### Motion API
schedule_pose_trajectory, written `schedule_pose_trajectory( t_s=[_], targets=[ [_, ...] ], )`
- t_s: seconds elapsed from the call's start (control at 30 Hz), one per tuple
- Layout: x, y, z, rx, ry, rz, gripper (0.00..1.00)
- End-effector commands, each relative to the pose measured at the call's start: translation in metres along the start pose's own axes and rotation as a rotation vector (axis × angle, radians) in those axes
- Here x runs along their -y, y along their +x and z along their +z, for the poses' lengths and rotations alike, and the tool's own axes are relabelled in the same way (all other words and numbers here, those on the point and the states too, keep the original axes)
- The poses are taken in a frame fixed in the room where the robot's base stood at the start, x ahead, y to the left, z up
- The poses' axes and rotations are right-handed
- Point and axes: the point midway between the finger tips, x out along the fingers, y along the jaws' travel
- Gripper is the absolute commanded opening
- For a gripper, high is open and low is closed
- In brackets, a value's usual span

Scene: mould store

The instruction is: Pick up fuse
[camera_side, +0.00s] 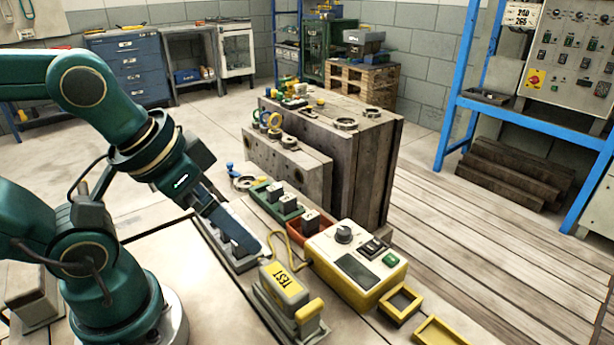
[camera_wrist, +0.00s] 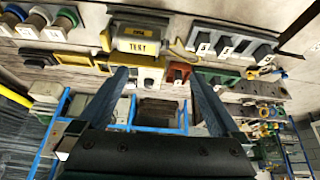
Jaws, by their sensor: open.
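My gripper (camera_side: 246,246) is open, with blue fingers pointing down at a grey rack (camera_side: 246,266) of dark blocks on the bench. The fingers hide part of this rack, so contact is unclear. In the wrist view nothing is clamped between the fingertips (camera_wrist: 160,80). That view also shows several dark fuse-like blocks (camera_wrist: 225,45) with white number labels, standing in a row at the upper right. In the side view, grey blocks (camera_side: 275,192) stand in a green holder (camera_side: 290,213), and another grey block (camera_side: 310,219) stands in a red holder (camera_side: 327,228). Which one is the fuse is unclear.
A yellow TEST unit (camera_side: 284,283) stands just in front of the gripper. A white and yellow tester box (camera_side: 355,262) is to its right, with a yellow cable (camera_side: 285,238) nearby. Small yellow trays (camera_side: 400,304) lie at the front right. Tall wooden blocks (camera_side: 350,150) stand behind.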

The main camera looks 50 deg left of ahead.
Motion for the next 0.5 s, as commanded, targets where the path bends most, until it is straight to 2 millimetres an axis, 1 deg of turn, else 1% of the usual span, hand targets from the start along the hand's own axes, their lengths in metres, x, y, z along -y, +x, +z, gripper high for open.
schedule_pose_trajectory(
  t_s=[0.1,0.47,0.5],
  targets=[
    [0.0001,-0.0001,-0.0039,-0.015,0.042,-0.001,1.0],
    [0.0003,-0.0003,-0.004,-0.013,0.042,-0.001,1.0],
    [0.0004,-0.0003,-0.004,-0.013,0.042,-0.001,0.92]
  ],
)
